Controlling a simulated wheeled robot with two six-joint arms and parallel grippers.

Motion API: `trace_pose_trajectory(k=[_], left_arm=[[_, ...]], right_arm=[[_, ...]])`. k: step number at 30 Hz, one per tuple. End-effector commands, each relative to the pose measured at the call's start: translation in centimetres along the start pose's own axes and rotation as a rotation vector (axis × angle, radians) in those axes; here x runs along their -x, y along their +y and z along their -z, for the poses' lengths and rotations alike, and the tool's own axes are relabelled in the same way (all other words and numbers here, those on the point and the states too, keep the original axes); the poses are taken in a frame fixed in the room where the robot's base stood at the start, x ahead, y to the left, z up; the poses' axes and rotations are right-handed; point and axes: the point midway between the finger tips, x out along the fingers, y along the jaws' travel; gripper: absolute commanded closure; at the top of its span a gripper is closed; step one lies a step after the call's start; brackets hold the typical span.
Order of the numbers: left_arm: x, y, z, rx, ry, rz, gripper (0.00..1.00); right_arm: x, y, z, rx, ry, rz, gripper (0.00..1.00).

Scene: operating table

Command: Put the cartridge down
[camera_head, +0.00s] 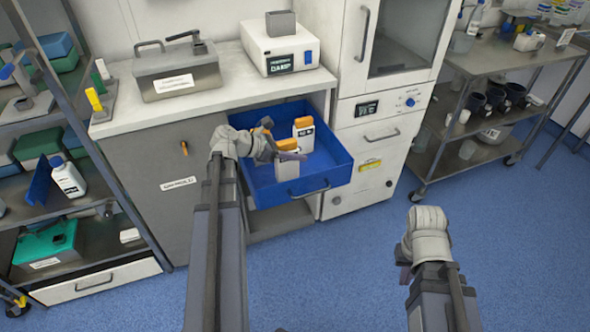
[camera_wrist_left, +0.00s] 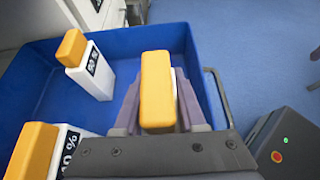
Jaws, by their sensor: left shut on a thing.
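My left gripper (camera_head: 276,152) is shut on a cartridge with an orange cap and pale body (camera_head: 286,167). It holds the cartridge upright over the open blue drawer (camera_head: 335,160), near its front. In the left wrist view the orange cap (camera_wrist_left: 157,88) sits between the two fingers (camera_wrist_left: 158,108). I cannot tell whether its base touches the drawer floor. A second orange-capped cartridge (camera_head: 303,134) stands in the drawer behind it. The left wrist view shows this other one (camera_wrist_left: 90,70) and a third (camera_wrist_left: 42,152) at lower left. My right gripper (camera_head: 404,270) hangs over the floor, its fingers mostly hidden.
The drawer's front wall and handle (camera_head: 310,190) stick out from under the counter (camera_head: 120,118). A white device (camera_head: 287,45) and a grey lidded box (camera_head: 177,75) stand on the counter. A steel cart (camera_head: 465,160) is at right, a loaded shelf (camera_head: 95,235) at left.

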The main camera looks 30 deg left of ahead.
Motion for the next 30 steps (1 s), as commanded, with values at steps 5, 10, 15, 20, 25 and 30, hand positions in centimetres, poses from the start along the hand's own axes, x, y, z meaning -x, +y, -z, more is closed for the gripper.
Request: trace_pose_trajectory(k=[5,10,15,20,25,30], left_arm=[[-0.1,0.0,0.2,0.0,0.0,0.0,1.0],[-1.0,0.0,1.8,0.0,0.0,-0.001,1.0],[-1.9,0.0,3.4,0.0,0.0,-0.001,1.0],[-1.8,0.0,3.3,0.0,0.0,-0.001,1.0],[-1.8,0.0,3.3,0.0,0.0,-0.001,1.0],[-1.9,0.0,3.6,0.0,0.0,-0.001,0.55]], right_arm=[[-0.2,0.0,0.0,0.0,0.0,0.0,1.0],[-2.0,-0.2,0.1,0.0,0.0,0.0,1.0],[-3.9,-0.4,0.2,0.0,0.0,0.0,1.0],[-3.7,-0.3,0.2,0.0,0.0,0.0,1.0],[-3.8,-0.4,0.2,0.0,0.0,0.0,1.0],[-4.0,-0.4,0.2,0.0,0.0,0.0,1.0]])
